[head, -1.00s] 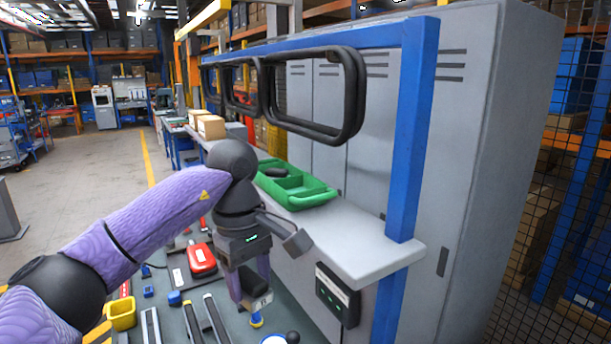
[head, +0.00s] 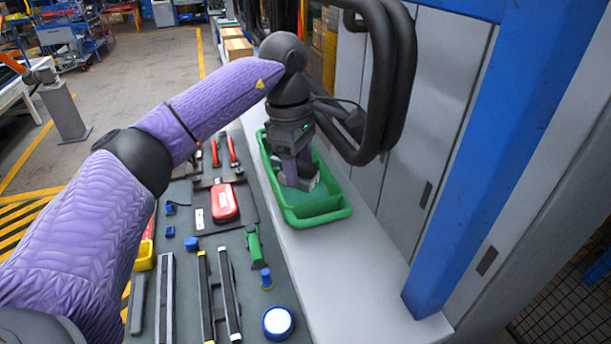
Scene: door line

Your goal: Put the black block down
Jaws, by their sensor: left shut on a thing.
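My left gripper (head: 296,174) points down into the green tray (head: 318,215) on the grey ledge. It is shut on the black block (head: 303,184), of which only a small dark part shows low between the fingers. The block is inside the tray's walls, in the part behind the front compartment. I cannot tell whether it touches the tray floor. The front compartment looks empty. My right gripper is not in view.
A blue post (head: 470,160) stands at the right. The bench left of the ledge holds a red case (head: 224,203), a green tool (head: 254,246) and a white-topped round thing (head: 278,322).

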